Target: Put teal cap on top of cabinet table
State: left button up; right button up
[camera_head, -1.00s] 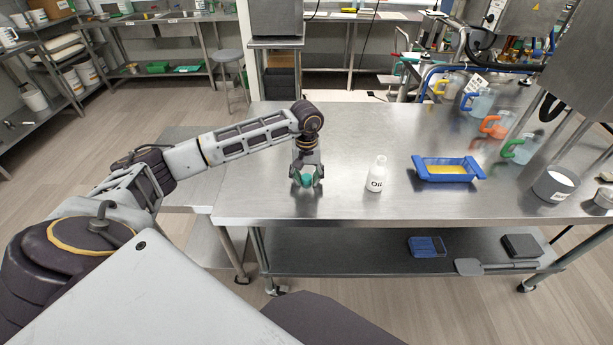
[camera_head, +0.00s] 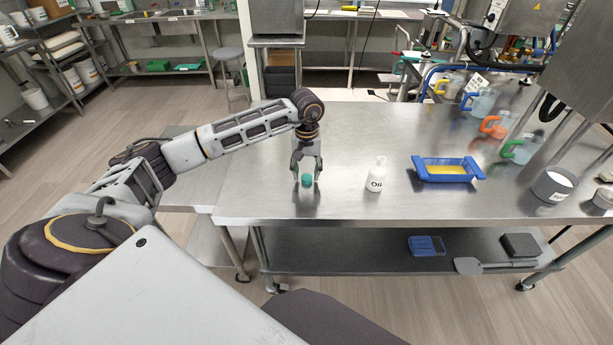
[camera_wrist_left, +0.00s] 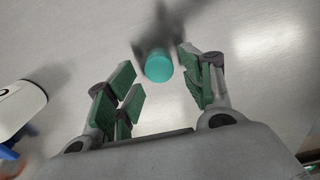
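The teal cap (camera_head: 307,181) rests on the steel table (camera_head: 345,205), near its front left part. My left gripper (camera_head: 307,176) points down over the cap, with a finger on each side. In the left wrist view, the cap (camera_wrist_left: 159,68) lies between the open fingers (camera_wrist_left: 163,80), near their tips, with gaps beside it. A dark blurred shadow lies behind it. I cannot tell which surface is the cabinet table. My right gripper is not in view.
A white bottle (camera_head: 376,174) stands right of the cap. A blue tray (camera_head: 420,172) with yellow content is farther right, then several jugs and a grey pot (camera_head: 545,190). A lower steel surface (camera_head: 185,190) adjoins on the left. Table space behind the bottle is clear.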

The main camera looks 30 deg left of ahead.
aim_at(307, 177)
pick_arm(q)
notch_tip(307, 177, up, 10)
jog(key=shift+f+b, duration=0.25)
jog(key=shift+b, duration=0.15)
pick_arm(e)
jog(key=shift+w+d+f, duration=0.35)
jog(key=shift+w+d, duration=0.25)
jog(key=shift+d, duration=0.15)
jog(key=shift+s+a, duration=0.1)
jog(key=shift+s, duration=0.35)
